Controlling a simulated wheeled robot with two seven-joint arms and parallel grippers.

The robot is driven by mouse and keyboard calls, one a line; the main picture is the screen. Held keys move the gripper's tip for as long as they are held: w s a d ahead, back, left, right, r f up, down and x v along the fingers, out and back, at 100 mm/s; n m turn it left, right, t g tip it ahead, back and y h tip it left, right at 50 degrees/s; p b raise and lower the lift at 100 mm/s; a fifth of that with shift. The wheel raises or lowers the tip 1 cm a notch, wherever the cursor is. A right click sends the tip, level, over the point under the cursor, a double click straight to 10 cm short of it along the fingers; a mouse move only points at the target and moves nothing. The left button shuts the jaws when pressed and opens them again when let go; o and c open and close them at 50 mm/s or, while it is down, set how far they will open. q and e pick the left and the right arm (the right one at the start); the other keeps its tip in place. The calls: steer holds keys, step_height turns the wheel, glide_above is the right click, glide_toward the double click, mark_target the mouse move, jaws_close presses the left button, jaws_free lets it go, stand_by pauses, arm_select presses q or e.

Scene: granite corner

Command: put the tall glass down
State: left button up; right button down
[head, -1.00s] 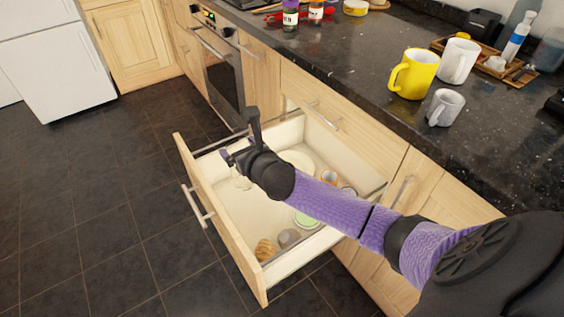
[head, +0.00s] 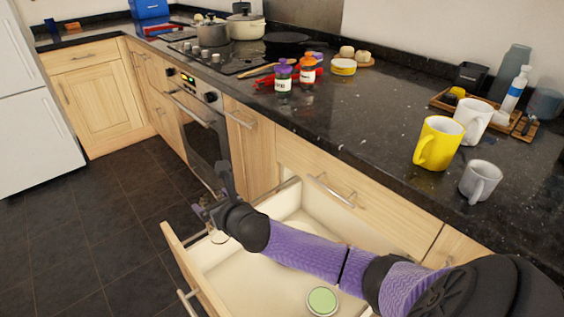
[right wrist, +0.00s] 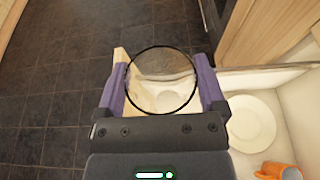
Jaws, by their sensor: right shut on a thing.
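The tall glass (right wrist: 160,82) is clear, and in the right wrist view its round rim shows between my two purple fingers. My right gripper (right wrist: 160,88) is shut on it. In the head view my right gripper (head: 210,213) is above the far end of the open drawer, with part of the glass (head: 218,237) showing faintly below it. Whether the glass touches anything underneath I cannot tell. My left gripper is not in view.
The open drawer (head: 181,253) holds a plate (right wrist: 250,122), an orange mug (right wrist: 278,171) and a green-topped round item (head: 323,301). On the dark counter (head: 370,125) stand a yellow mug (head: 438,142), a white mug (head: 473,120), a grey mug (head: 481,181) and two jars. The counter's middle is clear.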

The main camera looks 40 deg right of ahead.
mark_target(224, 241)
steer(key=f, duration=0.1)
steer(key=f+b, duration=0.2)
steer(key=shift+s+f, duration=0.25)
steer(key=shift+f, duration=0.1)
steer(key=shift+g, duration=0.4)
step_height(224, 241, down, 10)
steer(key=b, duration=0.7)
steer(key=shift+r+b, duration=0.2)
steer(key=shift+b, duration=0.1)
arm_select(q)
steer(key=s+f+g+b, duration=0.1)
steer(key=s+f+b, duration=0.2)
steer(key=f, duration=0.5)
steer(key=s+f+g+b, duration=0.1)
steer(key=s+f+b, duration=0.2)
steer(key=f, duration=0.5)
steer(key=shift+b, duration=0.7)
arm_select(e)
step_height(224, 241, down, 10)
jaws_free()
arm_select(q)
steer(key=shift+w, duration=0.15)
